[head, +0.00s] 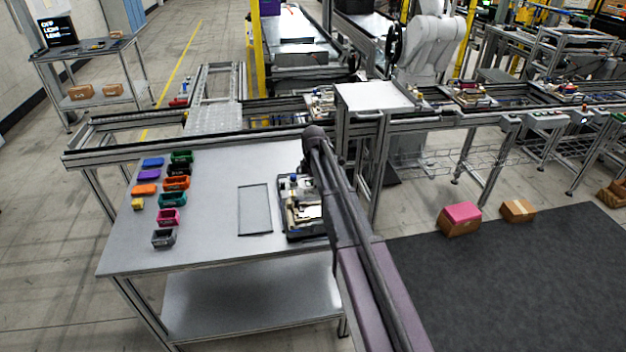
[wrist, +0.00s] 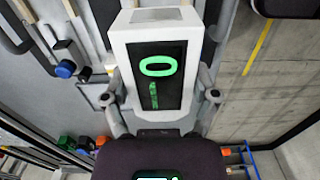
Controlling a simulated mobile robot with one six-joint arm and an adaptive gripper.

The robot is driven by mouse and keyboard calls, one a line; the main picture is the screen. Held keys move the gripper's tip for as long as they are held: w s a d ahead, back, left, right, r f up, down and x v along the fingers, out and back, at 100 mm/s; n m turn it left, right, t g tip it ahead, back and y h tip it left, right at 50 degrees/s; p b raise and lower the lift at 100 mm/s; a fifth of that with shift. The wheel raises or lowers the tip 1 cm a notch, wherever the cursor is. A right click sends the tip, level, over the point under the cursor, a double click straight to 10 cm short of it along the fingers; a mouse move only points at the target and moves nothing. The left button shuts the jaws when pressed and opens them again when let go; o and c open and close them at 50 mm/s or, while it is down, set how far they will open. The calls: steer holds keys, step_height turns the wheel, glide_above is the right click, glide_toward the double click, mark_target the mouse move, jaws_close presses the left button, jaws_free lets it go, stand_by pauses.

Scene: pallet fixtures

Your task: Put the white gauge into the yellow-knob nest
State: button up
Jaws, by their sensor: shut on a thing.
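The white gauge (wrist: 119,42) has a black face with a green ring and a green mark below it. It fills the middle of the wrist view. My gripper (wrist: 160,98) is shut on it, one grey finger on each side. In the head view my arm covers the gripper, and I cannot pick out the gauge with certainty. A dark pallet fixture (head: 284,213) with pale parts lies on the table under my arm. I cannot make out a yellow-knob nest. A blue knob (wrist: 65,70) shows in the wrist view on the fixtures at left.
The grey table (head: 205,245) holds several small coloured bins (head: 168,216) at left, a small yellow block (head: 138,204) and a flat outlined panel (head: 255,209) left of the fixture. A conveyor frame (head: 215,140) runs behind. The table's front middle is clear.

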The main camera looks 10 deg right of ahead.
steer(key=shift+f, duration=0.1)
stand_by(0.3)
steer(key=b, duration=0.8)
glide_above(313, 212)
step_height(313, 212, down, 7)
steer(key=shift+d+f, duration=0.1)
steer(key=shift+f, duration=0.1)
steer(key=shift+f+b, duration=0.85)
steer(key=shift+f, duration=0.2)
stand_by(0.4)
steer(key=o, duration=1.1)
steer(key=shift+o, duration=0.2)
steer(key=shift+r, duration=0.15)
